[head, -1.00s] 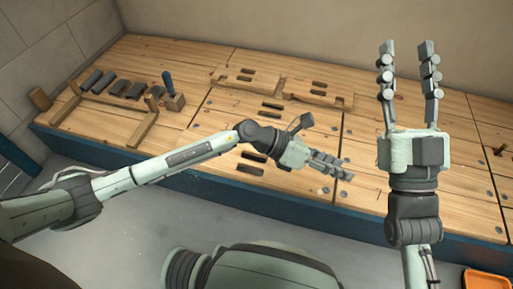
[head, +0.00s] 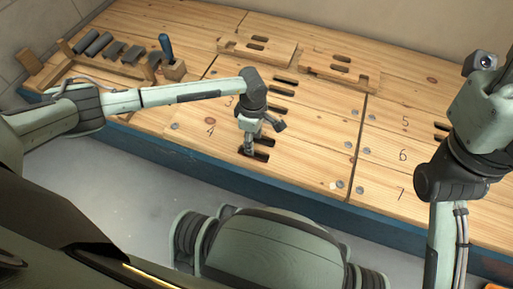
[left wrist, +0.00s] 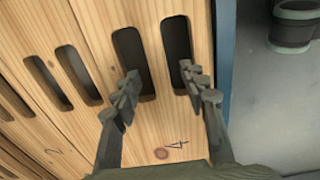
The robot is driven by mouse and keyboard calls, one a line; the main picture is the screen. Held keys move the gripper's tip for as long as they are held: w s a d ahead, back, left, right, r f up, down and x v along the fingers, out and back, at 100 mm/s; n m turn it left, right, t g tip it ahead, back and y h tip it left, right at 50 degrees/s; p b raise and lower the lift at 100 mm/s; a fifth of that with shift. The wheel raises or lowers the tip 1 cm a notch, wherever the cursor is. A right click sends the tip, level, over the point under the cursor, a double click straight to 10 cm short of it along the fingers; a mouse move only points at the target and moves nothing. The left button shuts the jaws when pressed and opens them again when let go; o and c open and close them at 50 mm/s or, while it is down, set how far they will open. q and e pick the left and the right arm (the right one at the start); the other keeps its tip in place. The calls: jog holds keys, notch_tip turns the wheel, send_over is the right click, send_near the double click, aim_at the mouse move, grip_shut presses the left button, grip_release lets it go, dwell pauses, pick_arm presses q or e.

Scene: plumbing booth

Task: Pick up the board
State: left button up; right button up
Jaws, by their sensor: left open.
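Two loose wooden boards with slots and notched edges lie at the back of the bench in the head view: a left one (head: 232,47) and a right one (head: 318,75). I cannot tell which one the task means. My left gripper (head: 248,151) points down at the slotted bench top near the front edge, away from both boards. In the left wrist view its fingers (left wrist: 160,88) are spread and empty, with the tips over a pair of dark slots near the number 4. Contact is unclear. My right gripper (head: 485,110) is at the right edge, fingers cut off or hidden.
The wooden bench top (head: 310,150) has several slot pairs, printed numbers and metal discs. A wooden rack (head: 92,64) with dark blocks stands at the back left, beside a blue-handled tool (head: 166,47) in a block. The bench's blue front edge (head: 310,197) borders grey floor.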

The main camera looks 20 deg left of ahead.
pick_arm(q)
notch_tip(320, 180, down, 2)
jog(key=shift+f, duration=0.1)
grip_shut()
jog(key=shift+w, duration=0.1)
dwell(0.4)
